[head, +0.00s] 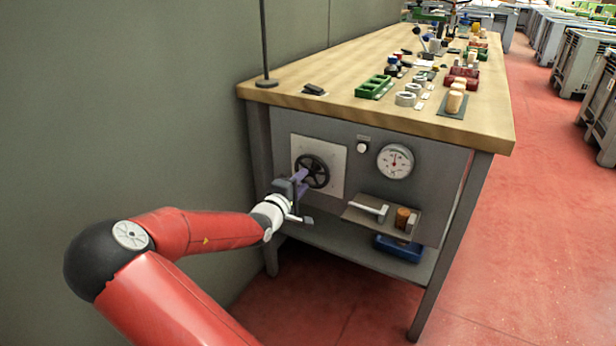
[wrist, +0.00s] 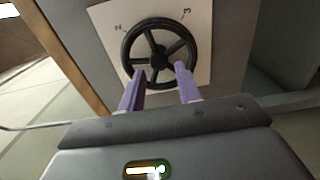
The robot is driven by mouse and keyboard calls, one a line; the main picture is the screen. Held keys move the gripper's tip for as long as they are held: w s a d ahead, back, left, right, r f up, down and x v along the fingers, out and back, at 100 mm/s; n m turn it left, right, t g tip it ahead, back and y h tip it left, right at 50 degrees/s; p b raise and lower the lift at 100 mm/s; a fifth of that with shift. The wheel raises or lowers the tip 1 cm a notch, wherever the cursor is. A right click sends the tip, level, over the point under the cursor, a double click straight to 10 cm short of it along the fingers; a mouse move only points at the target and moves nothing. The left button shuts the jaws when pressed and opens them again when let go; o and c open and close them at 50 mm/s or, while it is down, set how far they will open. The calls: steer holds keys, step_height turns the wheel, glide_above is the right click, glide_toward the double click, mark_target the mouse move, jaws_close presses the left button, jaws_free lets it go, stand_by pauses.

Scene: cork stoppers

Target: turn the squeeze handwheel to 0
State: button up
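The black spoked handwheel (head: 312,170) is mounted on a pale square plate (head: 334,152) on the front panel of the workbench. In the wrist view the handwheel (wrist: 127,44) is face-on, and its plate (wrist: 199,40) carries the marks 2 and 3; no 0 can be seen. My gripper (head: 301,180) is at the wheel's lower left in the head view. In the wrist view my gripper (wrist: 160,74) has its two purple fingers apart, with their tips over the near part of the wheel. I cannot tell whether they touch it.
A round dial gauge (head: 395,162) and a small knob (head: 362,147) are right of the wheel. Below them a small shelf (head: 375,217) holds a white handle and a brown cork. A blue bin (head: 399,249) is underneath. Several items stand on the wooden benchtop (head: 330,84).

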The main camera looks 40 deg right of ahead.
steer(key=v, duration=0.2)
steer(key=shift+s+a, duration=0.1)
steer(key=shift+a, duration=0.1)
steer(key=shift+f, duration=0.1)
stand_by(0.3)
